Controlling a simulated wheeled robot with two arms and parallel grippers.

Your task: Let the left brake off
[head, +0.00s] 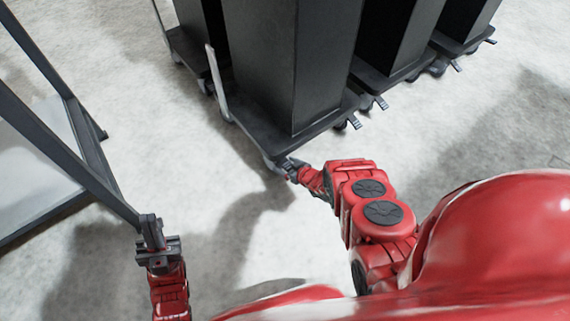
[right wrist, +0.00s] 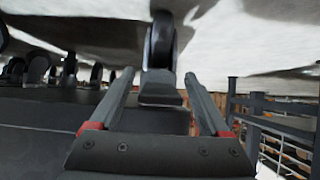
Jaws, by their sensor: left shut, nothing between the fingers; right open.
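A black dispenser (head: 297,62) stands on a dark wheeled base (head: 257,128). The left pedal is hidden by my right gripper (head: 288,166) in the head view. In the right wrist view a caster wheel (right wrist: 160,42) with a dark pedal-like block (right wrist: 160,93) shows between the open fingers of my right gripper (right wrist: 159,78). I cannot tell whether they touch it. My left gripper (head: 151,231) is shut and empty, near the corner of a dark frame, away from the dispenser.
More dispensers on wheeled bases (head: 371,83) stand behind and to the right, with their own pedals (head: 381,102). A dark metal frame (head: 62,155) stands at the left. The light floor (head: 235,205) between my arms is clear.

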